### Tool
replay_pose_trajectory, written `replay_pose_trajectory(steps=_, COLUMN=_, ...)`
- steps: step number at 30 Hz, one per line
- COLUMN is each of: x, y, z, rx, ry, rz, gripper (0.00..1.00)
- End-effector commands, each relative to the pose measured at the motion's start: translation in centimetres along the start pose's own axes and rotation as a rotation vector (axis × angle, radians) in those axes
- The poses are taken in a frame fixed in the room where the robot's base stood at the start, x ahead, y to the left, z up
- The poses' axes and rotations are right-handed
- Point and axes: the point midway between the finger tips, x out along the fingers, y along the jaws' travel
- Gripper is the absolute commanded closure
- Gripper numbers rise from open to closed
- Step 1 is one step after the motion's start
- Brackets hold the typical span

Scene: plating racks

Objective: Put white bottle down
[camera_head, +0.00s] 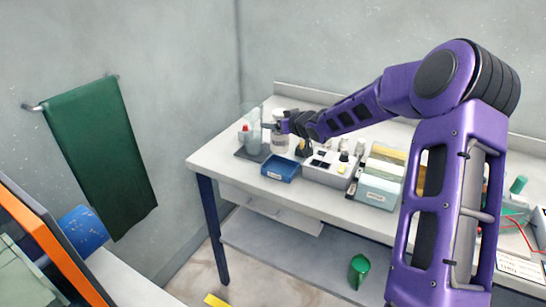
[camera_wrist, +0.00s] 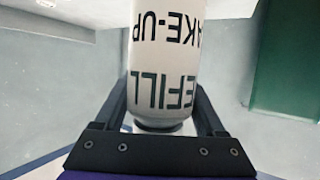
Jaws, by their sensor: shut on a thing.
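The white bottle (camera_wrist: 163,60) fills the middle of the wrist view, between my gripper's two fingers. It has dark printed lettering, upside down there, that reads "MAKE-UP" and "REFILL". My gripper (camera_wrist: 160,115) is shut on it. In the head view my gripper (camera_head: 273,126) is at the far left end of the white bench (camera_head: 222,155), and the pale bottle (camera_head: 279,142) shows beside it. I cannot tell whether the bottle's base touches the bench.
A dark grey tray (camera_head: 241,153) with a clear bottle (camera_head: 254,131) stands at the bench's left corner. A blue bin (camera_head: 280,168) is in front, and a grey rack (camera_head: 322,174) is to the right. A green towel (camera_head: 100,150) hangs on the left wall.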

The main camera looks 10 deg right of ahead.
Motion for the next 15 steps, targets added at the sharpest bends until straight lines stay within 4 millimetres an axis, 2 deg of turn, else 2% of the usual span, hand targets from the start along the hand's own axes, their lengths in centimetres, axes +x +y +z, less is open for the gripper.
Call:
replay_pose_trajectory(steps=1, x=-0.1, y=0.6, z=-0.6, rx=0.001, ry=0.003, rz=0.0, gripper=1.0)
replay_pose_trajectory(steps=4, x=0.0, y=0.8, z=-0.6, rx=0.0, ry=0.001, rz=-0.003, gripper=1.0)
replay_pose_trajectory(steps=12, x=1.9, y=0.8, z=3.8, rx=-0.001, ry=-0.001, rz=-0.005, gripper=1.0)
replay_pose_trajectory(steps=15, x=2.2, y=0.8, z=4.6, rx=-0.001, ry=0.0, rz=-0.005, gripper=1.0)
